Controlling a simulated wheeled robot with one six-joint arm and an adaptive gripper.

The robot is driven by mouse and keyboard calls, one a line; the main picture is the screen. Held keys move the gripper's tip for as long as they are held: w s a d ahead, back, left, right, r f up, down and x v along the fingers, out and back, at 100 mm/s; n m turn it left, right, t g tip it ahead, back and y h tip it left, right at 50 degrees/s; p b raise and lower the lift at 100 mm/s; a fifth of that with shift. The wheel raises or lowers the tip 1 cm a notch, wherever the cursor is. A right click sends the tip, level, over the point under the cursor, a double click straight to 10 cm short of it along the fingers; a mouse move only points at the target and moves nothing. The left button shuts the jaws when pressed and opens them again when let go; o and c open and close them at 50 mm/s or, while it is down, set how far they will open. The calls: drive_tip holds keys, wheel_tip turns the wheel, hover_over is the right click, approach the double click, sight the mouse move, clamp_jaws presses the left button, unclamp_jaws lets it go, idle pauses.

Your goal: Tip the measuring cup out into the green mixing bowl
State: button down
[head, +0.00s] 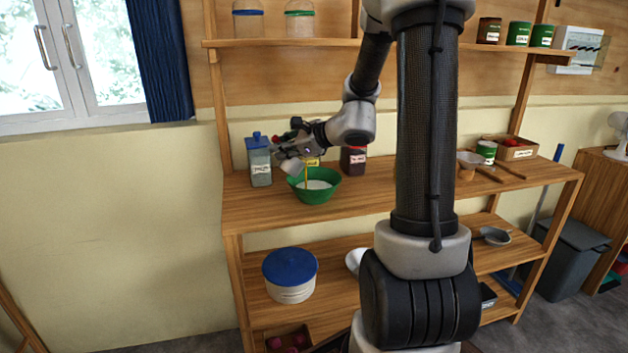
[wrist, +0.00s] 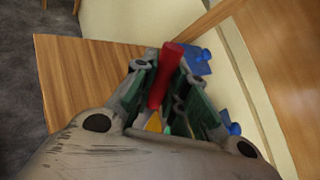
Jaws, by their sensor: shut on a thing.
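The green mixing bowl (head: 315,197) stands on the wooden worktop at the left, with white contents inside. My gripper (head: 284,149) is above the bowl's left rim, shut on the measuring cup (head: 292,167). The cup is pale grey and tilted, its lower end over the bowl. A thin yellow streak runs between the cup and the bowl; I cannot tell if it is falling contents. In the wrist view a red handle (wrist: 166,76) sits between the fingers of my gripper (wrist: 168,88). The cup's inside is hidden.
A blue-lidded canister (head: 259,163) stands close left of the bowl, and a dark red jar (head: 353,160) behind it to the right. A yellow-labelled container is partly hidden behind the bowl. The worktop (head: 410,181) has free room to the right, before a small pot (head: 469,163).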

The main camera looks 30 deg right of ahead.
drive_tip(key=shift+d+f+m+y, duration=0.1)
drive_tip(key=shift+d+m+y, duration=0.2)
drive_tip(key=shift+d, duration=0.15)
idle(0.4)
drive_tip(key=shift+d+r+m+t+y+p, duration=0.5)
drive_tip(key=shift+d+r+m+y+p, duration=0.25)
drive_tip(key=shift+d+m+y+p, duration=0.3)
idle(1.6)
drive_tip(key=shift+d+f+m+t+y, duration=0.25)
drive_tip(key=shift+d+f+m+t, duration=0.2)
drive_tip(key=shift+d+m, duration=0.25)
idle(0.7)
drive_tip(key=shift+d+r+m+y+p, duration=0.15)
drive_tip(key=shift+d+m+y+p, duration=0.35)
drive_tip(key=shift+d, duration=0.85)
drive_tip(key=shift+d+m+t+y, duration=0.3)
drive_tip(key=shift+d+m+t, duration=0.45)
drive_tip(key=shift+d+m, duration=0.25)
idle(0.8)
